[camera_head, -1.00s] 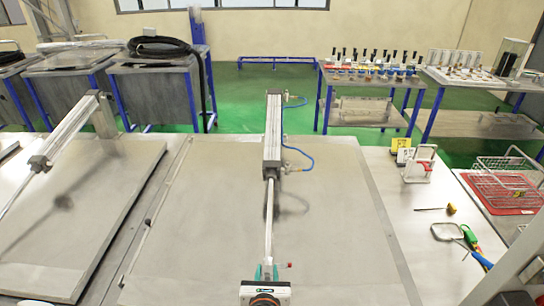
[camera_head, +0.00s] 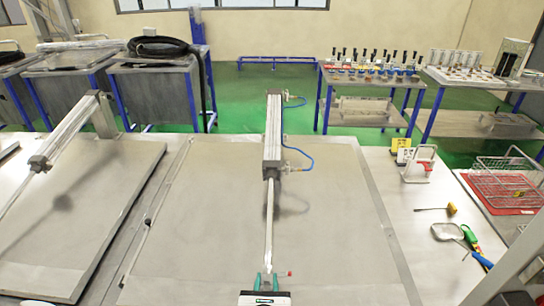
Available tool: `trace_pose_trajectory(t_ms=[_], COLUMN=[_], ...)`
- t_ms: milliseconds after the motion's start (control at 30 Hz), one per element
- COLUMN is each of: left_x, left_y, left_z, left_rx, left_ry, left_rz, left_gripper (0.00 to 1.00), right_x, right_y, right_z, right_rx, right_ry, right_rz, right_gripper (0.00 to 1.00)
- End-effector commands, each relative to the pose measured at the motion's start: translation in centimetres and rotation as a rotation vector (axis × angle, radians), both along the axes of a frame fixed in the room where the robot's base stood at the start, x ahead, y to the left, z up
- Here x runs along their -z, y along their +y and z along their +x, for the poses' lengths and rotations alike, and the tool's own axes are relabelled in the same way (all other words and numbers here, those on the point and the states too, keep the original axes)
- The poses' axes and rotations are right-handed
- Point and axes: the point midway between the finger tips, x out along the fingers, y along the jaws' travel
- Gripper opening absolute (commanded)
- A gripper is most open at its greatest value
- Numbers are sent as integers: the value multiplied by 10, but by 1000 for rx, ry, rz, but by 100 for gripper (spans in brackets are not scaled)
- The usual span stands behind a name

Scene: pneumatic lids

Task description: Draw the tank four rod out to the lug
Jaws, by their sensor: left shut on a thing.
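A pneumatic cylinder (camera_head: 272,130) stands over the broad flat grey lid (camera_head: 200,220) in the middle. Its bright thin rod (camera_head: 269,220) runs from the cylinder straight down the picture toward me. My left gripper (camera_head: 265,283) is at the bottom edge, its green-sided fingers shut on the rod's near end. The gripper's body is partly cut off by the frame. A small red-tipped pin (camera_head: 290,274) shows just right of the fingers. I cannot make out a lug; the gripper covers the area around the rod end. My right gripper is not in view.
Another lid with a cylinder (camera_head: 65,135) lies to the left. Blue hoses (camera_head: 303,150) loop beside the middle cylinder.

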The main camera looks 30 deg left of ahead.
Motion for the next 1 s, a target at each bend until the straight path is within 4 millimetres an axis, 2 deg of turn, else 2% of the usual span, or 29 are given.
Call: trace_pose_trajectory(t_ms=[33,1000], left_x=[6,9], left_y=[-2,-10], left_z=[-4,-22], left_rx=[2,1], left_ry=[14,15], left_rz=[-3,-3], left_gripper=[2,2], right_x=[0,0], right_y=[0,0], right_z=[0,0], right_rx=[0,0], right_ry=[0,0], right_rz=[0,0], right_gripper=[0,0])
